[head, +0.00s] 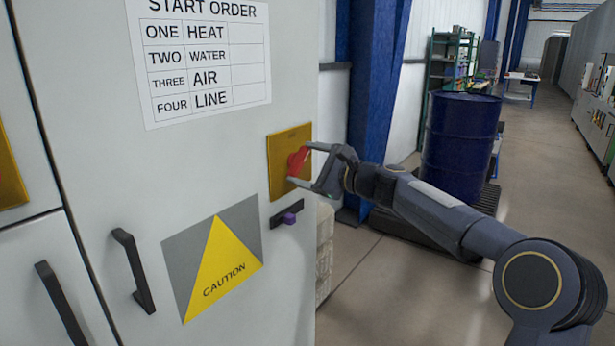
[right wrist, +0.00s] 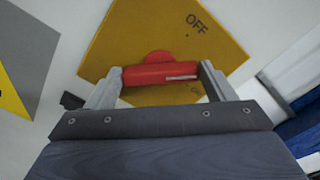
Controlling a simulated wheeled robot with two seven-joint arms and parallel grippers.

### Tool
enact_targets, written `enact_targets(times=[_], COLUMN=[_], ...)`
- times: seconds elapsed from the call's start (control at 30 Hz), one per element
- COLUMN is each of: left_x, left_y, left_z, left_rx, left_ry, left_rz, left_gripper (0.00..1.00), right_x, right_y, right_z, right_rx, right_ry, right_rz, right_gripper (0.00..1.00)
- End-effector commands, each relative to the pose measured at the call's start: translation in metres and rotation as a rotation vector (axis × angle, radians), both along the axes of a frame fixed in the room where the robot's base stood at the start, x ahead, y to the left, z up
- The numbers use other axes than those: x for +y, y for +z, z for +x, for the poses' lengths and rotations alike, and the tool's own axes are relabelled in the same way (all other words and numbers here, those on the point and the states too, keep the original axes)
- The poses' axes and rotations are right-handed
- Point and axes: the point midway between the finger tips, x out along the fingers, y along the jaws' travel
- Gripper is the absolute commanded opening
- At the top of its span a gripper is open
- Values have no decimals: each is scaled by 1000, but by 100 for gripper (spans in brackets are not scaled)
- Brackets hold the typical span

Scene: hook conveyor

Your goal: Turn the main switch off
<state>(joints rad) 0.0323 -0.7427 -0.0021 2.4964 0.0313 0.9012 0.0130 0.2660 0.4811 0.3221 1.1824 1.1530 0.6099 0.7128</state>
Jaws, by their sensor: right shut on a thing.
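The main switch is a red handle (head: 298,161) on a yellow plate (head: 275,151) on the cabinet door. In the right wrist view the red handle (right wrist: 160,75) lies between the two fingers of my right gripper (right wrist: 162,82), which is shut on it. The yellow plate (right wrist: 110,50) there shows the word OFF near its upper right corner, and another marking below the handle is partly hidden. My right gripper (head: 308,167) reaches the switch from the right in the head view. My left gripper is not in view.
A blue drum (head: 460,145) stands behind my arm. Open floor (head: 540,190) lies to the right.

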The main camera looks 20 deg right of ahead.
Motion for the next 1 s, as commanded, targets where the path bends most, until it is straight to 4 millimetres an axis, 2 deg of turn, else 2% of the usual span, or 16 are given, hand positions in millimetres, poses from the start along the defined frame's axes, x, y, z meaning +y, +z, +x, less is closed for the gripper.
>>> enact_targets(times=[0.03,0.5,1.0], left_x=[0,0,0], left_y=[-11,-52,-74], left_z=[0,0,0], left_rx=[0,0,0], left_ry=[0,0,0], left_rz=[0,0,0], left_gripper=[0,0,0], right_x=[0,1,1], right_y=[-6,-7,-5], right_z=[0,-1,-1], right_rx=[-28,-296,-479], right_ry=[1,1,2], right_rz=[-35,-381,-616], right_gripper=[54,54,54])
